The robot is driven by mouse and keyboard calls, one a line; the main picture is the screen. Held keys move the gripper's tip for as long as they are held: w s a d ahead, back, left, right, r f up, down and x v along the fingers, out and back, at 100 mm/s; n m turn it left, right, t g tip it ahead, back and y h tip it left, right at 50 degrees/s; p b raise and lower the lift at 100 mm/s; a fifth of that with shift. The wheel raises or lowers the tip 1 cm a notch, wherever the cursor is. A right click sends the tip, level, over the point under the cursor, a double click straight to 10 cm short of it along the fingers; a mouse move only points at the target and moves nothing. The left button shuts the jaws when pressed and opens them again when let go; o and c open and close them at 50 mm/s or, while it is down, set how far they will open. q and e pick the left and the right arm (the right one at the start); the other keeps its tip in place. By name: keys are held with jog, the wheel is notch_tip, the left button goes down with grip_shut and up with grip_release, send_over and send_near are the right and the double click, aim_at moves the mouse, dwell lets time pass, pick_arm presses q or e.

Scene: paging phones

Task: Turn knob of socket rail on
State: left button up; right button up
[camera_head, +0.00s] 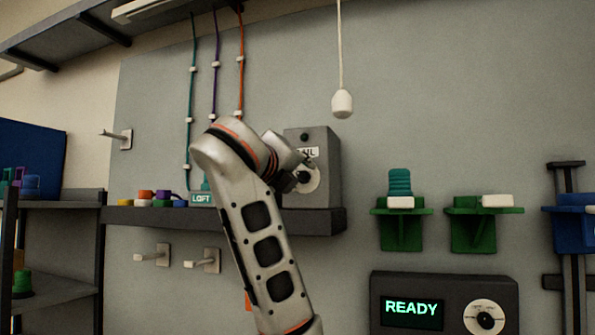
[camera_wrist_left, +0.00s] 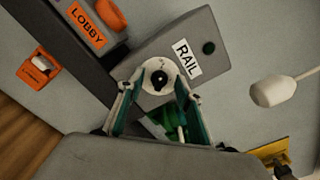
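The socket rail box (camera_head: 327,165) is a grey box on the dark shelf, with a label reading RAIL in the left wrist view (camera_wrist_left: 187,59). Its round white dial has a dark knob at the centre (camera_wrist_left: 159,78); in the head view the dial (camera_head: 312,181) is partly hidden by my left gripper. A dark round spot (camera_wrist_left: 208,48) sits near the label. My left gripper (camera_head: 298,182) is at the box's front. In the left wrist view its fingers (camera_wrist_left: 156,90) are apart, one on each side of the dial. I cannot tell whether they touch the knob.
A white pull-cord handle (camera_head: 342,103) hangs right of the box. Green brackets (camera_head: 484,225) and a READY panel (camera_head: 445,285) stand at right. Wall pegs (camera_head: 205,262) jut out below the shelf.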

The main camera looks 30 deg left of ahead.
pick_arm(q)
jog(key=shift+w+a, duration=0.1)
jog(key=shift+w, duration=0.05)
jog(key=shift+c, duration=0.2)
grip_shut()
